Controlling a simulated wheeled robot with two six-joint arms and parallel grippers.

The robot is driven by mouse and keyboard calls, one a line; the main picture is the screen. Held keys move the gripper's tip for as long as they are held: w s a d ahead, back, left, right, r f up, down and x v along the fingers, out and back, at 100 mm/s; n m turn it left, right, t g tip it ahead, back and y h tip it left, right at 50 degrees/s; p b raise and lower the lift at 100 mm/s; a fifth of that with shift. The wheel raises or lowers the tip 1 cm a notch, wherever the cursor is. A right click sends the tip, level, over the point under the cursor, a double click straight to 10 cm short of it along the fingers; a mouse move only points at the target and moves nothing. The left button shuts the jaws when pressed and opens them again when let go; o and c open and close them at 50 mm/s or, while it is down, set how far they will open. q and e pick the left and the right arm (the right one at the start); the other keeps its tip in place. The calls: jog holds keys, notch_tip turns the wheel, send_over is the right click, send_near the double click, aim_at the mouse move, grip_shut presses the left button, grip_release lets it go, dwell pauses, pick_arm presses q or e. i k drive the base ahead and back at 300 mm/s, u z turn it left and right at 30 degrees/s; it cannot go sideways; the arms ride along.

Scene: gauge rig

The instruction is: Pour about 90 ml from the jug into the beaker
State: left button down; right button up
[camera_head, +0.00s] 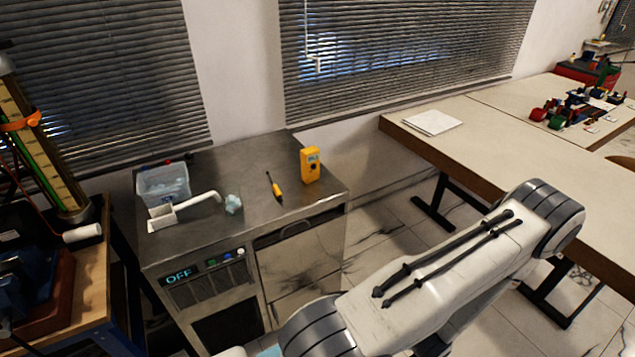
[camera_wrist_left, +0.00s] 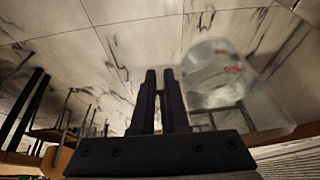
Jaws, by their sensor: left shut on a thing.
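In the left wrist view my left gripper (camera_wrist_left: 159,78) has its two dark fingers nearly together. It is shut on the jug (camera_wrist_left: 215,75), a clear vessel with red marks just right of the fingers. The grip point itself is too dark to make out. The jug looks tilted in this view, and I cannot tell its liquid level. Neither the left gripper nor the jug shows in the head view. I cannot make out the beaker in either view. My right gripper is in neither view.
A metal bench (camera_head: 240,215) with an "OFF" display holds a clear tub (camera_head: 163,184), a white scoop (camera_head: 165,215), a pale bluish lump (camera_head: 233,204), a screwdriver (camera_head: 273,187) and a yellow meter (camera_head: 310,165). A long table (camera_head: 505,140) stands right. My arm crosses the lower right.

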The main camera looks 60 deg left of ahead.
aim_at(230, 193)
jog(key=k, duration=0.6)
jog(key=u, duration=0.85)
jog(key=i, duration=0.5)
jog(key=z, duration=0.05)
